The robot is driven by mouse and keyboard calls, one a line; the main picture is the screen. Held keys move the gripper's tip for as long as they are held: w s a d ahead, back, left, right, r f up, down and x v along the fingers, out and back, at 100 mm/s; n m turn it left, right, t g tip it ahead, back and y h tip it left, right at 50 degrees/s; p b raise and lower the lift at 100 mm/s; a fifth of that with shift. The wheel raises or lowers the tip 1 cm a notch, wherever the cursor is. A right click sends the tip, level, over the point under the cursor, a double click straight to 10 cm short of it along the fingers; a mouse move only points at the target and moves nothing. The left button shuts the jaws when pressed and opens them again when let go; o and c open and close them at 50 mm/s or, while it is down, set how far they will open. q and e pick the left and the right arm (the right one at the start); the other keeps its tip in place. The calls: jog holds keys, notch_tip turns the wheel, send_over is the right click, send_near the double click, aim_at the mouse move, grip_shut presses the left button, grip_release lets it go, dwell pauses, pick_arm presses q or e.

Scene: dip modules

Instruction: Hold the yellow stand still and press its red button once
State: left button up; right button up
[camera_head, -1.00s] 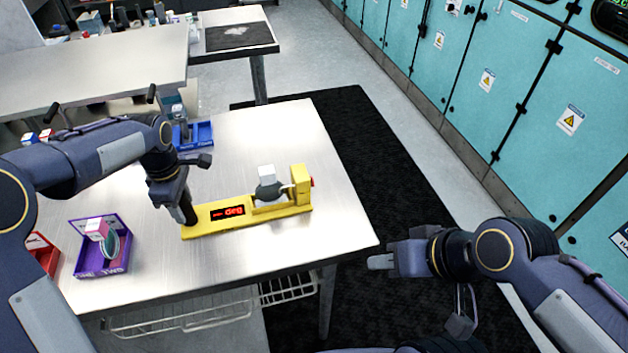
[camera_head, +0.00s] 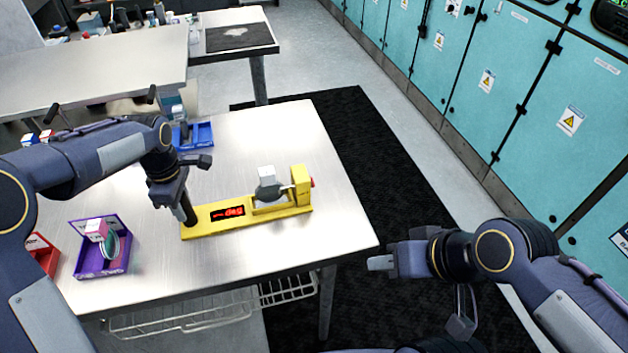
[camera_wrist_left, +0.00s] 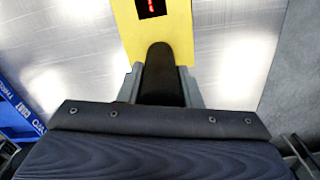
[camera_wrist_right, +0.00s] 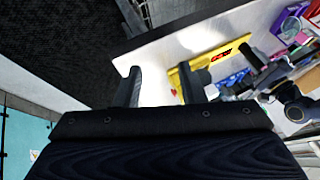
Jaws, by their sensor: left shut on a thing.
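The yellow stand (camera_head: 248,222) lies on the metal table with a red-lit display (camera_head: 228,212) on its face. A grey-and-white piece (camera_head: 268,187) sits in its cradle. The red button (camera_head: 313,182) is on the outer side of the raised block at its right end. My left gripper (camera_head: 187,214) is shut on the dark upright handle (camera_wrist_left: 161,75) at the stand's left end. My right gripper (camera_head: 381,262) is open and empty, off the table's right edge and apart from the button.
A purple bin (camera_head: 90,265) with items stands at the table's left, beside a red bin (camera_head: 43,256). A blue bin (camera_head: 203,137) is at the back. The table (camera_head: 330,225) is bare around the stand's right end. Teal cabinets (camera_head: 520,110) line the right side.

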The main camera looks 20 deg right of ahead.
jog(key=shift+c, duration=0.5)
jog(key=shift+w+r, duration=0.1)
jog(key=shift+c, duration=1.1)
jog(key=w+r+m, duration=0.1)
jog(key=w, duration=0.1)
jog(key=w+d+r+m+g, duration=0.1)
jog(key=w, duration=0.1)
jog(key=w+d+r+m+y, duration=0.1)
jog(key=w+r+m, duration=0.1)
jog(key=shift+w+d+g, duration=0.1)
jog(key=shift+w+g, duration=0.2)
grip_shut()
jog(key=w+d+f+m+g+y, duration=0.2)
jog(key=w+m, duration=0.4)
jog(key=w, duration=0.5)
jog(key=w+d+f+m+g+y, duration=0.2)
jog(key=w+d+f+m, duration=0.2)
jog(key=w, duration=0.8)
jog(key=shift+d+f+m, duration=0.15)
jog(key=shift+d+m, duration=0.3)
jog(key=shift+m, duration=0.75)
